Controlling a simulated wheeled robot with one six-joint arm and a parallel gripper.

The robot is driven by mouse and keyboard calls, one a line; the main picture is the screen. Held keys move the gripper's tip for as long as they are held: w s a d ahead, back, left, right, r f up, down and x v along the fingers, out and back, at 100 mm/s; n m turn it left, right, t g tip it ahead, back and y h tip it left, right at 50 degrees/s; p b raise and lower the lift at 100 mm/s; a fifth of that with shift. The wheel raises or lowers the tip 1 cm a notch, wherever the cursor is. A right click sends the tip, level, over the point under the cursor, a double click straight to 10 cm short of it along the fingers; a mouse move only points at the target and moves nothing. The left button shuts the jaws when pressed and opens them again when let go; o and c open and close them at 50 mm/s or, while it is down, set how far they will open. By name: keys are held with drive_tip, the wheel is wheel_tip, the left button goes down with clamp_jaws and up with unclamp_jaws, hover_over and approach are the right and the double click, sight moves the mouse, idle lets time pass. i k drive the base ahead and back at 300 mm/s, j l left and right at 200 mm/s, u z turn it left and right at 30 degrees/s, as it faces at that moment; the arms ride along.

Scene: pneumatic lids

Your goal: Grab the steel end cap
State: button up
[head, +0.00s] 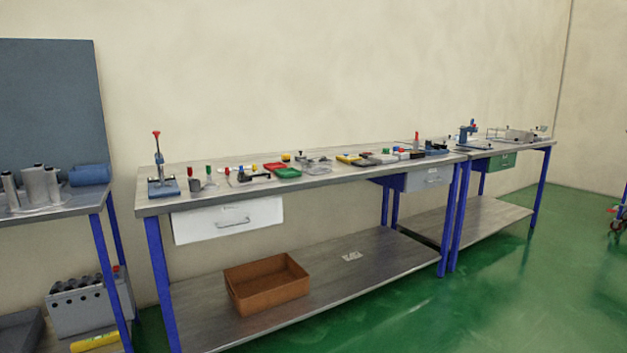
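I cannot pick out the steel end cap for certain; the small parts on the long workbench (330,181) are too small to tell apart. A small grey cylindrical piece (195,185) stands near the bench's left end, beside a press (160,180) with a red knob and a blue base. My gripper is not in view.
A brown open box (267,285) sits on the lower shelf (340,283). A white drawer (229,220) hangs under the bench top. A second bench (510,146) adjoins at right; another table (70,206) with metal cylinders stands left. Green floor (480,310) is clear in front.

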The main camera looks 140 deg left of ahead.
sight(195, 185)
drive_tip(key=u, duration=4.95)
